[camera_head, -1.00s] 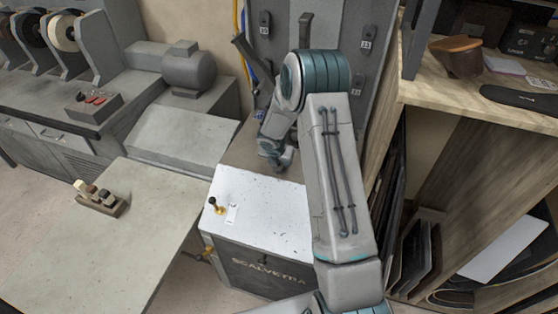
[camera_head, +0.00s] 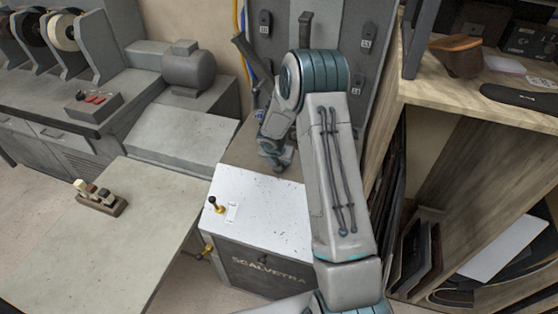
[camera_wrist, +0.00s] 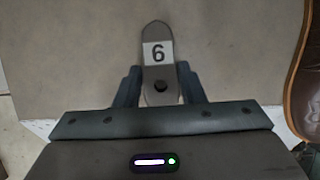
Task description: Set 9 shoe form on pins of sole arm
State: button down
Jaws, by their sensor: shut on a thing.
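In the wrist view my gripper (camera_wrist: 160,88) is shut on a flat, grey-brown, rounded shoe form (camera_wrist: 156,32). A white label on it reads as 6 in this view, which would be 9 the other way up. A dark round hole lies near its end between the fingers. In the head view my wrist end (camera_head: 274,152) is low behind the white-topped cabinet; the form cannot be made out there. Two dark upright arms, one at left (camera_head: 246,52) and one at right (camera_head: 305,28), rise behind my arm. I cannot make out any pins.
A brown leather shoe part (camera_wrist: 305,85) is close at the right edge of the wrist view. The white-topped cabinet (camera_head: 262,208) bears a small brass-based lever (camera_head: 216,205). Numbered dark forms (camera_head: 264,22) hang on the grey panel. A wooden shelf (camera_head: 430,98) stands at right.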

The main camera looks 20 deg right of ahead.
jog(key=c, duration=0.9)
grip_release()
jog(key=shift+o, duration=0.2)
jog(key=v, duration=1.4)
jog(key=shift+p, duration=0.4)
jog(key=s+d+r+m, duration=0.2)
jog(key=s+r+m, duration=1.1)
jog(key=m, duration=0.1)
jog(key=s+a+r+m+y, duration=0.1)
jog(key=s+a+r+m, duration=0.1)
jog(key=s+m, duration=0.5)
jog(key=s+a+r+m+y, duration=0.1)
jog(key=s+a+r+m, duration=0.1)
jog(key=s+m, duration=0.6)
jog(key=shift+s+g+y, duration=0.3)
jog(key=shift+s+g, duration=0.1)
jog(key=shift+s, duration=0.8)
